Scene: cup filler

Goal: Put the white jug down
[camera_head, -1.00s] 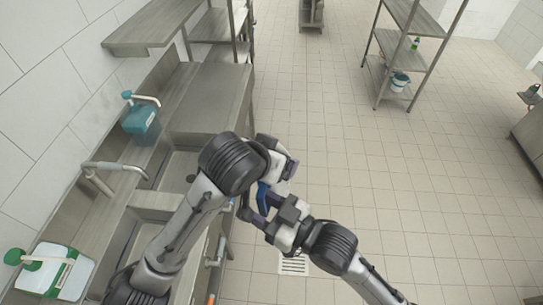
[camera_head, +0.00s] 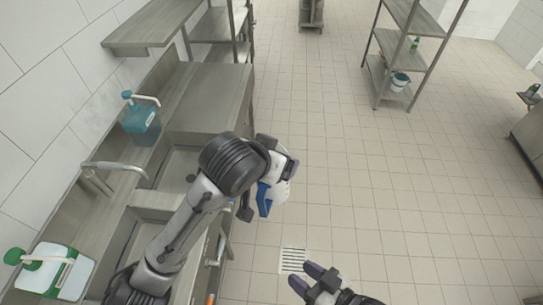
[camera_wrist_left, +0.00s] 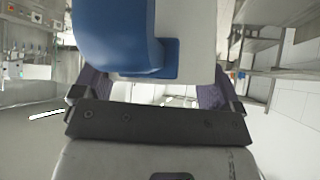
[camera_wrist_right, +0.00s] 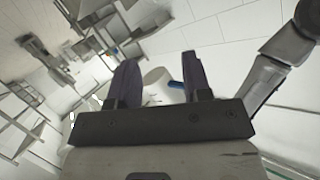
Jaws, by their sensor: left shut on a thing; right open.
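The white jug (camera_head: 283,190) is held by my left gripper (camera_head: 270,186) in front of the sink counter, above the floor. Its blue handle (camera_head: 264,199) shows, and much of its body is hidden by the gripper. In the left wrist view the white body (camera_wrist_left: 205,28) and blue part (camera_wrist_left: 120,45) fill the space between the fingers, which are shut on it. My right gripper (camera_head: 306,282) is open and empty at the bottom of the head view, apart from the jug. In the right wrist view the jug (camera_wrist_right: 157,82) shows between the open fingers, some distance off.
A steel counter (camera_head: 213,97) with sink basins (camera_head: 178,170) and a faucet (camera_head: 115,168) runs along the left. A teal bottle (camera_head: 141,122) and a white, green-capped container (camera_head: 58,275) stand along it. A shelf rack (camera_head: 375,68) stands back right. The tiled floor between is open.

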